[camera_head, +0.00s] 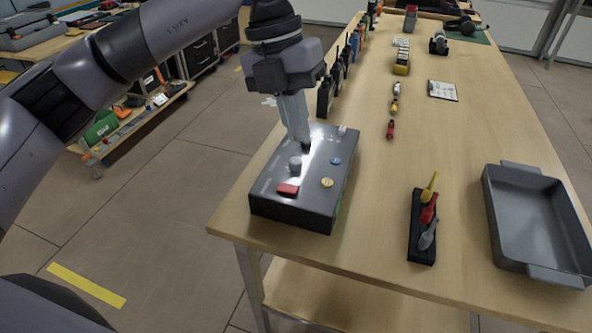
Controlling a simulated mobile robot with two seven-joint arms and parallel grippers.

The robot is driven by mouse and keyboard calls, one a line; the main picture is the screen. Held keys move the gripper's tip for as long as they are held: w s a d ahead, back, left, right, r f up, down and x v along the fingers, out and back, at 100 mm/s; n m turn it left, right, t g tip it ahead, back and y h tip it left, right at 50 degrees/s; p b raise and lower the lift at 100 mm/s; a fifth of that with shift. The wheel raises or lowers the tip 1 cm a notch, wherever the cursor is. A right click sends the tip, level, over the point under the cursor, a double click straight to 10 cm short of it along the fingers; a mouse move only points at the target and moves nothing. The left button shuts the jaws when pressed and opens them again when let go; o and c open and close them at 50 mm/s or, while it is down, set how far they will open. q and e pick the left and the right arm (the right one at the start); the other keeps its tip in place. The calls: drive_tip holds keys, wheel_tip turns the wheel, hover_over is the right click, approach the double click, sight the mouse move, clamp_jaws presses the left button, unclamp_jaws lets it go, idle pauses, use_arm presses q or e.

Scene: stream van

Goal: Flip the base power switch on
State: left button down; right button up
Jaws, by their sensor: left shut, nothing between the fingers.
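The base (290,216) is a dark grey box with a lighter top, on the near left corner of the wooden table. A red rocker-like switch (288,189) sits on its top near the front left edge; I cannot tell which way it is set. My left gripper (305,148) points down over the back part of the box top. Its fingers are shut and empty, behind the red switch and apart from it. I cannot tell whether the fingertips touch the box. My right gripper is not in view.
The box top also carries a grey knob (295,163), a blue button (336,160) and a yellow button (327,183). A black rack (415,240) with coloured connectors and a grey tray (533,262) stand to the right. Radios (326,98) line the table's left edge.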

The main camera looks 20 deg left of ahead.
use_arm(q)
drive_tip(key=a+r, duration=0.1)
drive_tip(key=w+a+y, duration=0.1)
drive_tip(key=a, duration=0.1)
drive_tip(key=shift+w+r+n+t, duration=0.15)
drive_tip(key=shift+r+n+t, duration=0.25)
drive_tip(key=shift+f, duration=0.1)
approach(295, 189)
drive_tip(key=f, duration=0.4)
drive_tip(key=d+f, duration=0.1)
drive_tip(key=f, duration=0.1)
drive_tip(key=shift+f, duration=0.4)
drive_tip(key=shift+f, duration=0.1)
